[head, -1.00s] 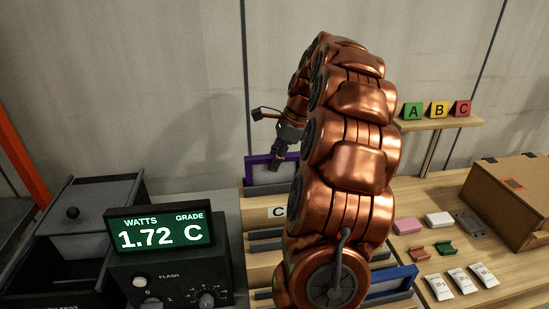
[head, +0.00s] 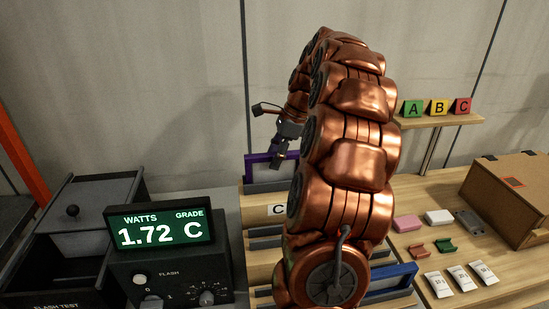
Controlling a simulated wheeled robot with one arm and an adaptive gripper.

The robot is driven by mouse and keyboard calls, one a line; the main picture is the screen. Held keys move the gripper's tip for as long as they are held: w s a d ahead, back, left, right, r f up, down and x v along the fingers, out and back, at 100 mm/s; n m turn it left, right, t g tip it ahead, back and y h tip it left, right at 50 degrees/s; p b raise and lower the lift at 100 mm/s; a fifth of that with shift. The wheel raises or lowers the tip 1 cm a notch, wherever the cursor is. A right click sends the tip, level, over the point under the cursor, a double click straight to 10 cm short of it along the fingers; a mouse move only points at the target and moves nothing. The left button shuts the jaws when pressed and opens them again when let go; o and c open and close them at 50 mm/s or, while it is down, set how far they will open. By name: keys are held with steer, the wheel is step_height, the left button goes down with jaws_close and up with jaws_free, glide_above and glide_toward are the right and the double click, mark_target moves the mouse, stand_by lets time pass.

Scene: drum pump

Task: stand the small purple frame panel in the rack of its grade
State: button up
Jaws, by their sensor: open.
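The small purple frame panel (head: 251,170) stands upright at the back of the wooden rack, in the tier above the label reading C (head: 278,210). My gripper (head: 277,163) is open at the panel's top edge, in front of its upper part. I cannot tell whether the fingers touch it. My copper arm hides the panel's right side and much of the rack (head: 262,222). The tester display (head: 160,231) reads 1.72 watts, grade C.
A blue-framed panel (head: 402,272) stands in a lower tier. A black flash test box (head: 85,215) is at left. Cards A, B and C (head: 438,108) stand on a shelf. A cardboard box (head: 510,195) and small parts lie on the right table.

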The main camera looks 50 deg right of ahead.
steer(key=shift+b+v, duration=0.9)
steer(key=shift+v, duration=2.3)
steer(key=p+v, duration=0.3)
steer(key=v, duration=0.2)
steer(key=shift+r+p, duration=0.15)
steer(key=shift+p, duration=0.15)
